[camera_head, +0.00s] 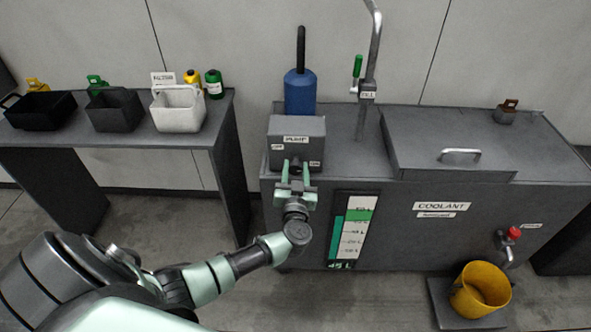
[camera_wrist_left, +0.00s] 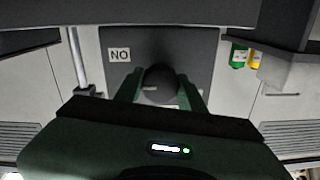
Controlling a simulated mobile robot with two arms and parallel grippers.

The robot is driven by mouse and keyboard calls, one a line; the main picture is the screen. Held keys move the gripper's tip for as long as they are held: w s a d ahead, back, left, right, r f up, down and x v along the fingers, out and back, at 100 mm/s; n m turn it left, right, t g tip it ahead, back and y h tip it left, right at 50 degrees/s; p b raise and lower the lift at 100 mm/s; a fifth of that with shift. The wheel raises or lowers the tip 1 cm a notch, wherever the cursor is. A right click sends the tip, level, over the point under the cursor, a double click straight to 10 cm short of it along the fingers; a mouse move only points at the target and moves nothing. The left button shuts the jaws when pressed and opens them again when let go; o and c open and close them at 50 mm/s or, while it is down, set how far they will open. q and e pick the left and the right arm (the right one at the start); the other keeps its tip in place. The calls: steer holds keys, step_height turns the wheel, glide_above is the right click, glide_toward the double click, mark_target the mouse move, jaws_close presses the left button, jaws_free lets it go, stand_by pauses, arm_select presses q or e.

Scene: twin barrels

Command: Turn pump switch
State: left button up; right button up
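The dark grey pump box (camera_head: 297,130) stands on the left end of the coolant tank top, with a "PUMP" label on its front. My left gripper (camera_head: 295,168) is at the lower front of this box, its two green fingers pointing at it. In the left wrist view, the dark round switch knob (camera_wrist_left: 158,86) lies between the two fingertips. I cannot tell whether the fingers press on the knob or only stand around it. A label (camera_wrist_left: 119,54) on the box face reads upside down, apparently "ON". My right gripper is not in view.
A blue motor (camera_head: 300,92) stands behind the box. To its right are a fill pipe (camera_head: 373,50) with a green lever (camera_head: 357,66) and the tank lid (camera_head: 470,140). A yellow bucket (camera_head: 480,289) stands below the red-handled tap (camera_head: 513,233). A side table (camera_head: 120,142) with bins is at left.

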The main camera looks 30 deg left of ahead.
arm_select(q)
jaws_close()
steer(key=n+p, duration=0.2)
steer(key=p, duration=0.1)
steer(key=shift+r+p, duration=0.2)
steer(key=shift+p, duration=0.2)
steer(key=shift+f+n+p, duration=0.15)
steer(key=shift+n+p, duration=0.4)
steer(key=shift+n, duration=0.35)
steer(key=n, duration=0.2)
steer(key=shift+f+n, duration=0.15)
steer(key=shift+n, duration=0.15)
steer(key=n, duration=0.4)
steer(key=shift+b, duration=0.4)
steer(key=n+b, duration=0.1)
steer(key=n, duration=0.3)
steer(key=shift+n+b, duration=0.5)
steer(key=shift+n, duration=1.3)
